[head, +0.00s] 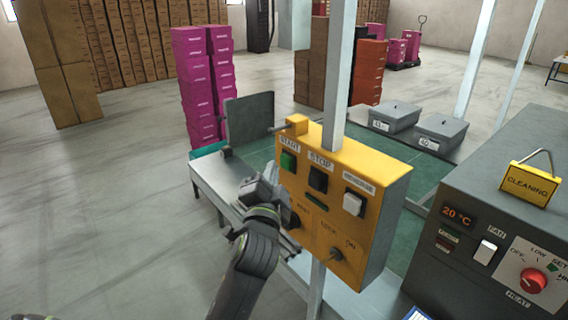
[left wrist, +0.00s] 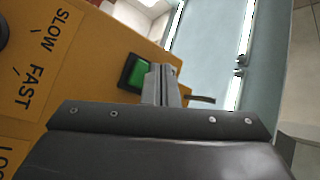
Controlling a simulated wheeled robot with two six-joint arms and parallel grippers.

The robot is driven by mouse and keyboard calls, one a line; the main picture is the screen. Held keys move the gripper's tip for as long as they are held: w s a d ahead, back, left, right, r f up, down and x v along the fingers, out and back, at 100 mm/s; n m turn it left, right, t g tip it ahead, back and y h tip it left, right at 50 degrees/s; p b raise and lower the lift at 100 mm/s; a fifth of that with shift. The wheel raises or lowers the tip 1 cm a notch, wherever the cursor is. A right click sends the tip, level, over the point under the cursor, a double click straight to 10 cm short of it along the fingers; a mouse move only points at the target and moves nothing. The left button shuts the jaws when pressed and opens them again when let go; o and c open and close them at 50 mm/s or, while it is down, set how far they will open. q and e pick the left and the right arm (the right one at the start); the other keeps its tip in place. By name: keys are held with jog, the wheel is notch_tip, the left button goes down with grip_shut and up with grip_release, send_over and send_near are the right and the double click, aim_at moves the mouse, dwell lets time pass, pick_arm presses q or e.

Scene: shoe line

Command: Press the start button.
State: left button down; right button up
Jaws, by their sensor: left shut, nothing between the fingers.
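A yellow control box (head: 345,225) is mounted on a pale post. Its green start button (head: 288,161) sits at the upper left under the START label. A black stop button (head: 318,178) is to its right. My left gripper (head: 268,178) is in front of the box's left edge, just left of and below the green button. In the left wrist view the shut fingers (left wrist: 163,84) point toward the box beside the green button (left wrist: 135,73) and overlap its edge. I cannot tell whether they touch it. My right gripper is not in view.
A white switch (head: 353,203), a dark knob and a key switch (head: 336,254) are on the same box. A grey heater unit (head: 495,230) with a yellow CLEANING sign (head: 530,184) stands at right. A conveyor with green belt (head: 262,152) runs behind the box.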

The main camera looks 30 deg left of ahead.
pick_arm(q)
jog(key=shift+w, duration=0.15)
jog(key=shift+w+d, duration=0.2)
jog(key=shift+w, duration=0.05)
